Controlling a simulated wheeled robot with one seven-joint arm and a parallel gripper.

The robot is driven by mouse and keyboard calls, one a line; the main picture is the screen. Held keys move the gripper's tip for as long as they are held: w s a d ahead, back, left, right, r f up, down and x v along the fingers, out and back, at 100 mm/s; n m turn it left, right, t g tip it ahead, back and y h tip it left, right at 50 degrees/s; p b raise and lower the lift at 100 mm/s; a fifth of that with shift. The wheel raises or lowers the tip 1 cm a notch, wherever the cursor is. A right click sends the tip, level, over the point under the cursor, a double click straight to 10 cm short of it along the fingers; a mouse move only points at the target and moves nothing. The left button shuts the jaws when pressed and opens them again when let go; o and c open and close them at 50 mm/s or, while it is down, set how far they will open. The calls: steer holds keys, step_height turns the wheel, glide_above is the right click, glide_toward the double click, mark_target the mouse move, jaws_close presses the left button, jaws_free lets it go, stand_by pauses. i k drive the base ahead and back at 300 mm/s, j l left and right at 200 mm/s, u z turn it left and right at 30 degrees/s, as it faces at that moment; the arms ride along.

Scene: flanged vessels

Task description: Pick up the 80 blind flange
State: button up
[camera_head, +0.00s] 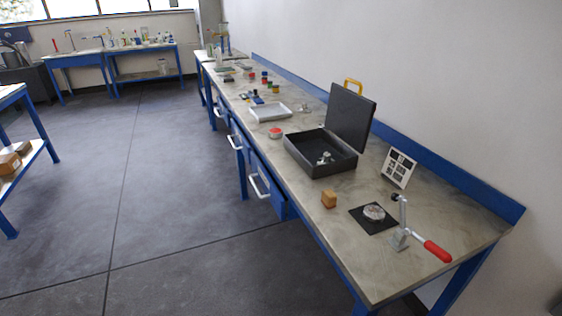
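A round, silvery metal disc (374,211) lies on a black square mat (361,222) near the front end of the long workbench. It looks like a flange, but no size marking can be read from here, so I cannot tell if it is the 80 blind flange. Small pale metal parts (325,158) lie inside the open dark case (310,165) and are too small to identify. My gripper is not in view.
A toggle clamp with a red handle (437,251) stands beside the mat. A wooden block (329,199), a white card (399,168), a red-topped round item (275,132) and a pale tray (270,112) are on the bench (420,285). Blue drawers (268,186) face the clear floor.

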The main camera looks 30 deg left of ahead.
mark_target(327, 158)
steer(key=u, duration=0.8)
steer(key=j+z, duration=0.1)
steer(key=j, duration=0.85)
steer(key=i+j+z, duration=0.1)
steer(key=j, duration=0.3)
steer(key=i+j+z, duration=0.15)
steer(key=j, duration=0.25)
steer(key=i+j+z, duration=0.1)
steer(key=i+j, duration=0.15)
steer(key=j, duration=0.15)
steer(key=i+j+z, duration=0.15)
steer(key=j, duration=0.25)
steer(key=i+j+z, duration=0.1)
steer(key=j, duration=0.35)
steer(key=i+j+z, duration=0.35)
steer(key=i+j, duration=0.7)
steer(key=i+l, duration=0.05)
steer(key=i, duration=0.05)
